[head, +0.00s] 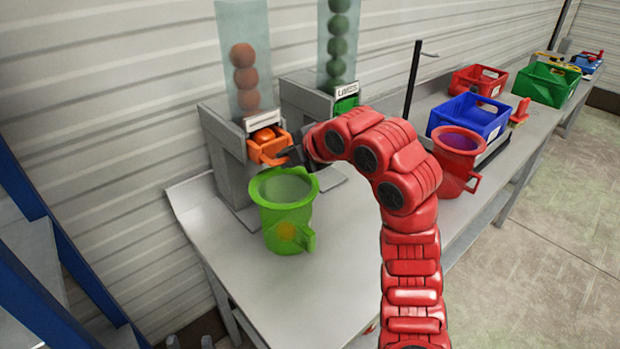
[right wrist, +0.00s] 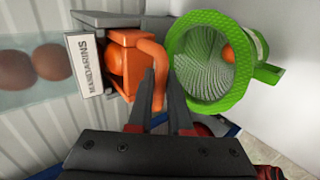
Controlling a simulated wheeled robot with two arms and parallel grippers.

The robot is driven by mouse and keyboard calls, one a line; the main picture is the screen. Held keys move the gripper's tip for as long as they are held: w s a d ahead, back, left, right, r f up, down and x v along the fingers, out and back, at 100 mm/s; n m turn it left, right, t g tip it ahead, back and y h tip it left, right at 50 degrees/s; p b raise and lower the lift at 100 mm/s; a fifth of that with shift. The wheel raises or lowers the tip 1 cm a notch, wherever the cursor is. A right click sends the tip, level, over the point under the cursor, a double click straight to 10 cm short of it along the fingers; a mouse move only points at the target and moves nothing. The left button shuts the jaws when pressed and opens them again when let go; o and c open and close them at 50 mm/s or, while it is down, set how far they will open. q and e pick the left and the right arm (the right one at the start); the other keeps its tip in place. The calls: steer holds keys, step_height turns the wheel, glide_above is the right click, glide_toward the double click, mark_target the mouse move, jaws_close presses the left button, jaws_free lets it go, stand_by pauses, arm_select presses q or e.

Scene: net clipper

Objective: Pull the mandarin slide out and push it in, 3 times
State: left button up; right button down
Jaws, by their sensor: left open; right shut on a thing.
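The orange mandarin slide (head: 268,147) sticks out of the front of the mandarin dispenser (head: 228,158), below a clear tube of mandarins (head: 245,72). In the right wrist view the slide (right wrist: 135,55) shows a mandarin (right wrist: 114,62) in it and a curved handle (right wrist: 152,68). My right gripper (head: 296,156) is shut on this handle; its fingers (right wrist: 161,85) also show in the right wrist view. A green jug (head: 285,212) stands just in front of the slide. An orange ball (right wrist: 228,54) is visible inside it. My left gripper (head: 190,342) is open at the bottom edge, mostly cut off.
A second dispenser (head: 308,98) with a green slide and green fruit stands to the right. A red jug (head: 456,160), a blue crate (head: 468,118), a red crate (head: 478,80) and a green crate (head: 548,84) are further right. The front tabletop (head: 330,270) is clear.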

steer(key=s+d+p, duration=0.2)
steer(key=s+d, duration=0.2)
steer(key=s, duration=0.1)
steer(key=shift+s+r+p, duration=0.15)
steer(key=shift+s+p, duration=0.05)
steer(key=shift+p, duration=0.2)
steer(key=shift+w, duration=0.1)
stand_by(0.7)
